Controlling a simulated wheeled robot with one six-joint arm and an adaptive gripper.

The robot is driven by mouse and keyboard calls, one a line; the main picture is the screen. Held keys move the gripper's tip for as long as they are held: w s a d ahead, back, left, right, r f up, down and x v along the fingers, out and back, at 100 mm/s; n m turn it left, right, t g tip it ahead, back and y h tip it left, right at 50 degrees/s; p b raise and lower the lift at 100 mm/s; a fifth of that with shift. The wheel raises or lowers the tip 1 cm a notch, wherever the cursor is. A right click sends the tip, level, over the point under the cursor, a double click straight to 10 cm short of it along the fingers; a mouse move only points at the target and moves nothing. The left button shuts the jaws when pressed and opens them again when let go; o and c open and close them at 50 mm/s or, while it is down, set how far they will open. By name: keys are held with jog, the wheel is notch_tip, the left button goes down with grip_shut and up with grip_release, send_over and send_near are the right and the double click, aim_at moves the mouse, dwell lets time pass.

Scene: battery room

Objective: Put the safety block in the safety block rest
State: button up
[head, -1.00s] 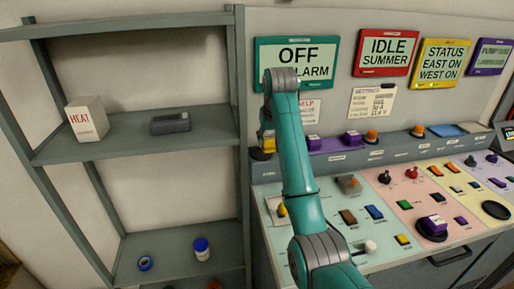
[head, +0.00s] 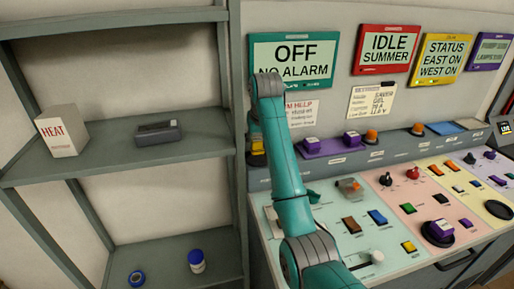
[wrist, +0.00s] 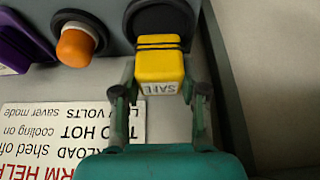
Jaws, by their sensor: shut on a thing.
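The safety block is a yellow block with black bands and a white end marked SAFE; it shows in the wrist view (wrist: 160,66) and small in the head view (head: 257,147). My gripper (wrist: 162,90) is shut on it, one finger on each side. A dark round pad (wrist: 160,14), apparently the safety block rest, lies directly behind the block on the console ledge. In the head view the block is over this pad (head: 257,160). I cannot tell whether they touch. My arm hides part of the ledge.
An orange button (wrist: 75,46) and a purple base (wrist: 20,45) are on the ledge beside the pad. A help card (wrist: 60,135) is on the panel. A grey shelf (head: 110,152) stands at left, with a HEAT box (head: 62,132) and a dark device (head: 158,133).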

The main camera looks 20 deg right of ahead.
jog(key=shift+f, duration=1.2)
jog(key=shift+f, duration=0.1)
jog(key=o, duration=1.2)
jog(key=shift+c, duration=0.2)
